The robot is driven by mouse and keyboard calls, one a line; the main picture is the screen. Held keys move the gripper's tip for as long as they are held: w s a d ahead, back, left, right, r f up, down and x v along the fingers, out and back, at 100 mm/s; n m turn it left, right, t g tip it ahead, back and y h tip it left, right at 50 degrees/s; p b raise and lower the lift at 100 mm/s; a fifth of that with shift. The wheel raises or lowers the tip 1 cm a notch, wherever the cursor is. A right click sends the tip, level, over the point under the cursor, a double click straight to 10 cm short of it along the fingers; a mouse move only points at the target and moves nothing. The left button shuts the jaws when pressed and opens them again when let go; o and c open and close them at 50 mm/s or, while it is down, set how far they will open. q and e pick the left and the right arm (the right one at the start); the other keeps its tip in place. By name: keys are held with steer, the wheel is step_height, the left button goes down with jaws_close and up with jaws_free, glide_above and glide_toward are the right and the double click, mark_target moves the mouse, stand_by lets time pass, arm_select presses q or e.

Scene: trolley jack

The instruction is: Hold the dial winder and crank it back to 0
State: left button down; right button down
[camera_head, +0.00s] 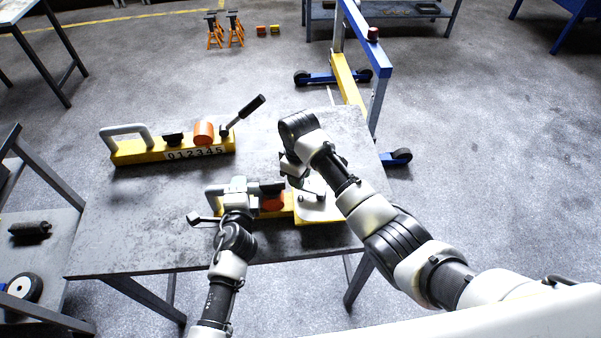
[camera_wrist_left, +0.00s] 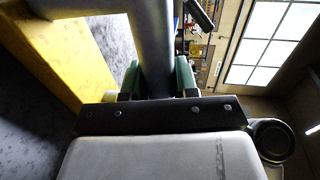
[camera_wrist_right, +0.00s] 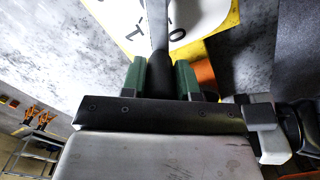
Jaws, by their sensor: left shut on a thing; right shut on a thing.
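The dial winder lies on the near part of the table, with a yellow base (camera_head: 286,211), an orange drum (camera_head: 272,203) and a white dial plate (camera_head: 318,207) at its right end. My left gripper (camera_head: 240,188) is shut on its grey bar handle, which runs between the green fingers in the left wrist view (camera_wrist_left: 155,50). My right gripper (camera_head: 294,172) is above the dial, shut on the crank's black grip (camera_wrist_right: 160,75). The crank's grey arm (camera_wrist_right: 157,22) crosses the white dial in the right wrist view. Dial marks show partly; the pointer's reading cannot be told.
A second yellow winder (camera_head: 135,152) with a 0 to 5 number strip (camera_head: 195,153) and a raised black-gripped lever (camera_head: 250,107) stands further back on the grey table (camera_head: 120,220). A blue and yellow hoist (camera_head: 365,40) stands behind the table. Bare tabletop lies at left.

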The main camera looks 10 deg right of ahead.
steer(key=shift+s+a, duration=0.1)
steer(key=shift+a, duration=0.05)
steer(key=c, duration=0.8)
jaws_free()
steer(key=shift+c, duration=0.2)
